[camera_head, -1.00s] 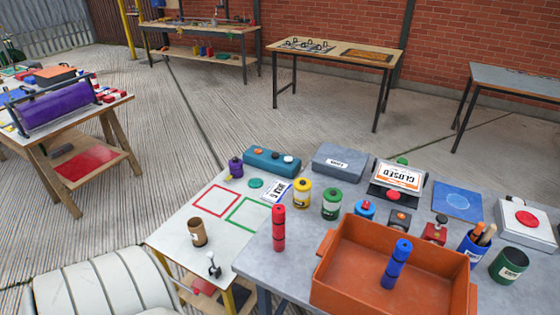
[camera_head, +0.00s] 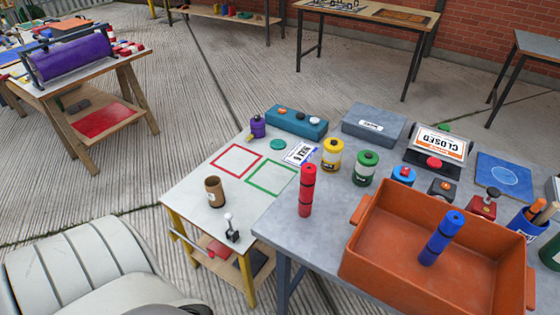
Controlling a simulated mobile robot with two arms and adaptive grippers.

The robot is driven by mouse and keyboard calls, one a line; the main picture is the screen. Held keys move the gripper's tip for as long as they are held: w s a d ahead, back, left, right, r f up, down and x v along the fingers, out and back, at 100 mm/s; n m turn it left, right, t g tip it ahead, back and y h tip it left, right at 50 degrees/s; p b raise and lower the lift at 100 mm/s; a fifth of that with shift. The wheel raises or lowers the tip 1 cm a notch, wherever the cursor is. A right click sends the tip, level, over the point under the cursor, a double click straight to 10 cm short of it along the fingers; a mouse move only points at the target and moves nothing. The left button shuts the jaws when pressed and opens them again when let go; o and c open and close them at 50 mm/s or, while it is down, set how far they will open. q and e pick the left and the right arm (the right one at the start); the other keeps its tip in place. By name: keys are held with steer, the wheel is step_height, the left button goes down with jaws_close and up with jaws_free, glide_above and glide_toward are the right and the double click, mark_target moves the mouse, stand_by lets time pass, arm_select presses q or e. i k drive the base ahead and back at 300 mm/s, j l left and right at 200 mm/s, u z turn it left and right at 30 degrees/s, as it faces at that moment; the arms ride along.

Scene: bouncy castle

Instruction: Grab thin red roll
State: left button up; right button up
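A thin red roll (camera_head: 306,190) stands upright on the grey table (camera_head: 325,225), near its left edge and just left of the orange tray. It has dark bands and looks like stacked segments. A similar blue roll (camera_head: 441,238) stands, slightly tilted in the picture, inside the orange tray (camera_head: 378,275). Neither of my grippers is in view.
A white side table (camera_head: 195,203) with red and green outlined squares and a brown cup (camera_head: 214,191) adjoins on the left. Yellow (camera_head: 332,154) and green (camera_head: 365,168) canisters stand behind the red roll. A cream padded seat (camera_head: 75,260) is at lower left.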

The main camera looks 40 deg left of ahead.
mark_target(307, 180)
steer(key=i+j+u, duration=0.15)
steer(key=j+u, duration=0.25)
steer(key=i+j+u, duration=0.15)
steer(key=u, duration=0.25)
